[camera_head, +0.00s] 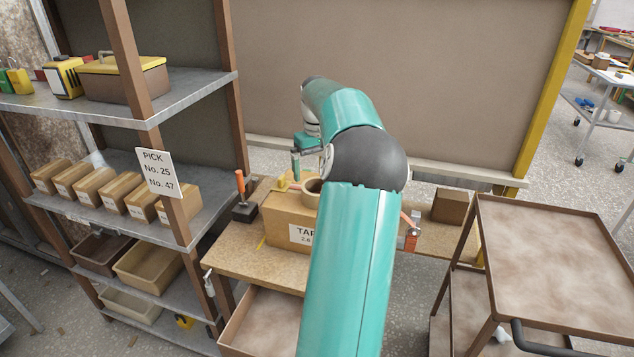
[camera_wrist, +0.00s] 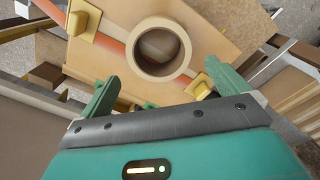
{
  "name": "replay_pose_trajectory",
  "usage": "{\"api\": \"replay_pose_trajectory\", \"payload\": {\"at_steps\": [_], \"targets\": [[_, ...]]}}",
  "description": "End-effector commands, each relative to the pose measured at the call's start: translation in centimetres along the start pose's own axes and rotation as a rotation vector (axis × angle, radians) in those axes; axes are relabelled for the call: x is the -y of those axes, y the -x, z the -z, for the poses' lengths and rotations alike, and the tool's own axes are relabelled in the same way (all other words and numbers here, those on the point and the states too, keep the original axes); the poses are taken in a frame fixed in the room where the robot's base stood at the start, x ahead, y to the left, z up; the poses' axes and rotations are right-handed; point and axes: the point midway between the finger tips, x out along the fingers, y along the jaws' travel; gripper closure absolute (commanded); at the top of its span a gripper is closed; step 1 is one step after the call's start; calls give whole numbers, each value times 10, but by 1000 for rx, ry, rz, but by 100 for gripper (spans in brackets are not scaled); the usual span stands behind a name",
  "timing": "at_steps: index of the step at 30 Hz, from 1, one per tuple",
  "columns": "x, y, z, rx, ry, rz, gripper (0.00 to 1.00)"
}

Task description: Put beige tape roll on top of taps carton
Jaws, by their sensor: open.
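The taps carton (camera_head: 285,215) stands on the workbench, its label partly hidden behind my arm. The beige tape roll (camera_head: 310,190) lies flat on top of it, partly hidden by my arm. In the wrist view the roll (camera_wrist: 158,73) shows as a whole ring on the carton's top (camera_wrist: 228,38), over an orange strip. My gripper (camera_head: 310,165) is above the carton. In the wrist view my gripper (camera_wrist: 161,75) is open, its green fingers apart at either side of the roll's near edge, with nothing held between them. I cannot tell the exact height gap.
Yellow pieces (camera_wrist: 82,22) sit on the carton near the roll. An orange-handled tool (camera_head: 241,190) stands left of the carton. A brown box (camera_head: 450,205) is on the bench at right. A shelf rack (camera_head: 200,90) stands left; a brown trolley (camera_head: 560,245) with a bare top stands right.

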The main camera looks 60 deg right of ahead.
Motion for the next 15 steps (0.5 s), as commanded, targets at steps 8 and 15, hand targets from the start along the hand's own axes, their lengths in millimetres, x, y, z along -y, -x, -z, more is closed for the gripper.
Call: {"api": "replay_pose_trajectory", "payload": {"at_steps": [8,15], "targets": [[0,43,0,-1,0,0,0],[0,48,0,1,1,0,0]]}}
